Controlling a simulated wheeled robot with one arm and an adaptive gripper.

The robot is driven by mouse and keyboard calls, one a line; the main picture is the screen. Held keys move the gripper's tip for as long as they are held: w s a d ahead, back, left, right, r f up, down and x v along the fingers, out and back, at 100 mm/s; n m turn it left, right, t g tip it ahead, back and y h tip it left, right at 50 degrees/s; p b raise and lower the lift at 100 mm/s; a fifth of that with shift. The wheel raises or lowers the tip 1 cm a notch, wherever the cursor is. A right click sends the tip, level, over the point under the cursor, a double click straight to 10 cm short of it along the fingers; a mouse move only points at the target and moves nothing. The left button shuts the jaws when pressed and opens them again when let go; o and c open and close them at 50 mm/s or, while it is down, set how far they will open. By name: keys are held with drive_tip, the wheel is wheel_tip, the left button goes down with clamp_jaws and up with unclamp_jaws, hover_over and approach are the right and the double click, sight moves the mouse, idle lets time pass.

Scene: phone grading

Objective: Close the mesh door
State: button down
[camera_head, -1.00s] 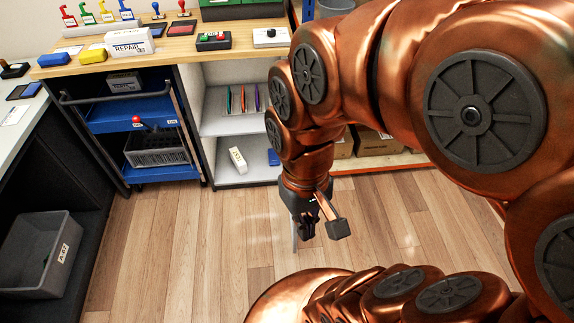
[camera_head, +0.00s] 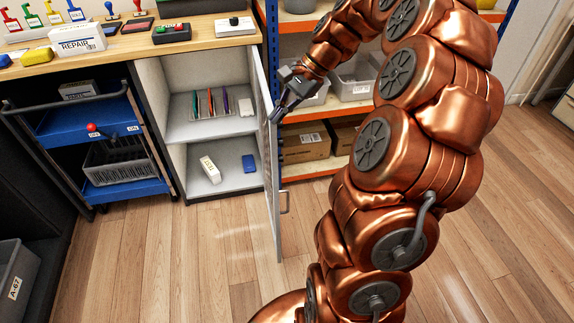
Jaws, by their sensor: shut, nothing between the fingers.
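The mesh door (camera_head: 272,178) stands open in the head view, seen nearly edge-on. It juts forward from the right side of the cabinet (camera_head: 160,100). A metal handle (camera_head: 284,202) sits on its right-hand face. My gripper (camera_head: 276,117) is shut and empty. It is at the right, outer side of the door's upper part, close to the panel; I cannot tell whether it touches.
A blue cart (camera_head: 92,122) stands to the left. An orange-and-blue rack (camera_head: 330,112) with bins is behind my arm. The floor before the cabinet is clear.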

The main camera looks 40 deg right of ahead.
sight(275, 167)
drive_tip(key=s+d+f+m+t+b, duration=0.15)
drive_tip(key=d+f+m, duration=0.25)
drive_tip(key=d, duration=0.5)
drive_tip(key=w+d+f+m+y, duration=0.2)
drive_tip(key=w+d+f+m, duration=0.15)
drive_tip(key=f, duration=0.45)
drive_tip(key=s+d, duration=0.2)
drive_tip(key=s, duration=0.2)
drive_tip(key=w+a+r+x, duration=0.1)
drive_tip(key=x, duration=1.2)
drive_tip(key=shift+w+m+b, duration=0.15)
drive_tip(key=shift+m+b, duration=0.2)
drive_tip(key=shift+b, duration=0.05)
drive_tip(key=shift+a+r+g, duration=0.1)
drive_tip(key=shift+a+g, duration=0.1)
drive_tip(key=shift+g, duration=0.05)
